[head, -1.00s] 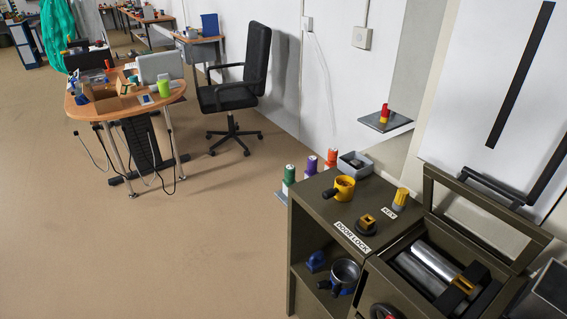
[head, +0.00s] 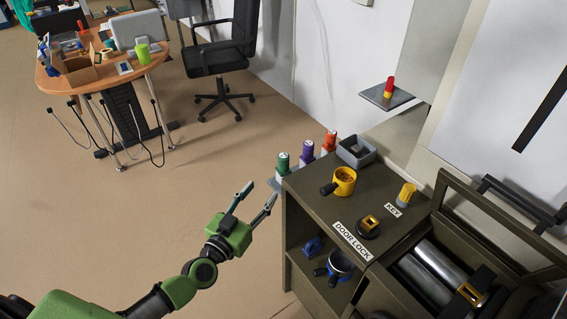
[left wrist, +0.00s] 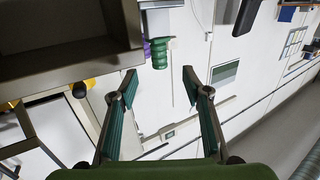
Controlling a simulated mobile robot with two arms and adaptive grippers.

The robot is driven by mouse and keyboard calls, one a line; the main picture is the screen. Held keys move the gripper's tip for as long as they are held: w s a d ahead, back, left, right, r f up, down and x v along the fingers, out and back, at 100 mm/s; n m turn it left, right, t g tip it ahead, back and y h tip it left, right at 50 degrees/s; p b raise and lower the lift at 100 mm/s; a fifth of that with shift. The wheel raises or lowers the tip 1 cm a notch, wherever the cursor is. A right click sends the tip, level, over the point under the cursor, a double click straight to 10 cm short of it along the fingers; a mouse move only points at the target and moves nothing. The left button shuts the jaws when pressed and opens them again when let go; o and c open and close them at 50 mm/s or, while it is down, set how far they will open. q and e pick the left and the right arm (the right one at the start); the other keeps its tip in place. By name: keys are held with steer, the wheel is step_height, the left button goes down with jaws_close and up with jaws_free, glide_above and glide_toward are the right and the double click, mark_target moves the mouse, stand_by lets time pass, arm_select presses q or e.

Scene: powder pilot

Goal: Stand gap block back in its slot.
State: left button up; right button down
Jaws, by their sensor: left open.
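I cannot tell for sure which thing is the gap block or where its slot is. A brass-coloured piece (head: 472,294) sits by the steel rollers (head: 440,268) in the open machine at lower right. A grey tray (head: 356,150) on the dark cabinet holds something dark. My left gripper (head: 258,195) is open and empty, left of the cabinet. In the left wrist view its fingers (left wrist: 160,80) are spread, with a green-capped container (left wrist: 160,52) beyond them. My right gripper is not in view.
The cabinet top (head: 318,185) carries a yellow cup (head: 344,182), a yellow key (head: 406,194) and a door lock piece (head: 369,226). Green, purple and red capped containers stand behind. A raised lid frame (head: 490,230) edges the machine. Floor left of the cabinet is free.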

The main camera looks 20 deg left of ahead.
mark_target(281, 162)
arm_select(q)
steer(key=w, duration=0.2)
steer(key=w+d+r, duration=0.1)
steer(key=w, duration=0.2)
steer(key=w+r, duration=0.1)
steer(key=w, duration=0.2)
steer(key=shift+d+r, duration=0.1)
steer(key=shift+d, duration=0.3)
steer(key=shift+w+d+b, duration=0.1)
steer(key=shift+w+b, duration=0.25)
steer(key=shift+w, duration=0.35)
steer(key=w, duration=0.1)
steer(key=w+b, duration=0.1)
steer(key=w, duration=0.1)
steer(key=shift+w+d, duration=0.2)
steer(key=shift+d, duration=0.15)
steer(key=shift+w+d, duration=0.1)
steer(key=shift+w, duration=0.35)
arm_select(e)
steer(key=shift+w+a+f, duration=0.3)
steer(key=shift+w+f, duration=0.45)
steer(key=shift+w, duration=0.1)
arm_select(q)
jaws_close()
